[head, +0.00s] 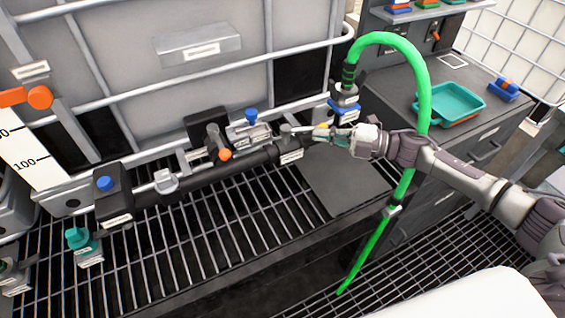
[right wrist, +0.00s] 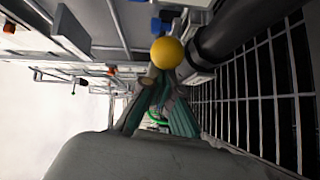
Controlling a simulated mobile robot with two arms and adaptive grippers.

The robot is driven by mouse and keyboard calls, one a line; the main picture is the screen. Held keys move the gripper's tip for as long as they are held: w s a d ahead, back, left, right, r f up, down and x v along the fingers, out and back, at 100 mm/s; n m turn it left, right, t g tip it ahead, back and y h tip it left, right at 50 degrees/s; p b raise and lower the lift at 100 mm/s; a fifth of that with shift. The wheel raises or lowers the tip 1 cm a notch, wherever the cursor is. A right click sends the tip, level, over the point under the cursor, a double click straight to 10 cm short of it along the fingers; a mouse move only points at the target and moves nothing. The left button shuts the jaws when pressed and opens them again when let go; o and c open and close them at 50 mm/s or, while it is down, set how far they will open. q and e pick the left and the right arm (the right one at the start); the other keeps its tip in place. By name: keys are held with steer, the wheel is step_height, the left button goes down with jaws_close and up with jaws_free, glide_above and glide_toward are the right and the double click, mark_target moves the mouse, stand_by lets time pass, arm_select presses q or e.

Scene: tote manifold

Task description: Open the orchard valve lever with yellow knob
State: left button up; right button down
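The yellow knob (head: 323,127) sits at the right end of the dark manifold pipe (head: 235,168), largely hidden by my right gripper in the head view. In the right wrist view the round yellow knob (right wrist: 167,53) shows whole, right at the fingertips. The lever under it is mostly hidden. My right gripper (head: 322,133) reaches in from the right beside the knob. Its fingers (right wrist: 163,78) come together at the tips, with the knob at their ends and not visibly between them. Whether they touch it, I cannot tell. My left gripper is out of view.
A blue-knobbed valve (head: 251,116) and an orange-knobbed lever (head: 224,154) stand left along the pipe. A green hose (head: 424,95) arches close over my right arm from a blue-collared fitting (head: 344,104). A teal tray (head: 450,103) lies on the right cabinet. Grating (head: 200,240) lies below.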

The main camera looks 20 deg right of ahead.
mark_target(323, 124)
steer(key=shift+w+d+b, duration=0.3)
steer(key=shift+w+b, duration=0.2)
steer(key=shift+w, duration=0.25)
steer(key=shift+w+d+b, duration=0.25)
steer(key=shift+w+b, duration=0.25)
steer(key=shift+w, duration=0.2)
steer(key=shift+r, duration=0.2)
steer(key=shift+w+d+r, duration=0.15)
steer(key=shift+w+r, duration=0.05)
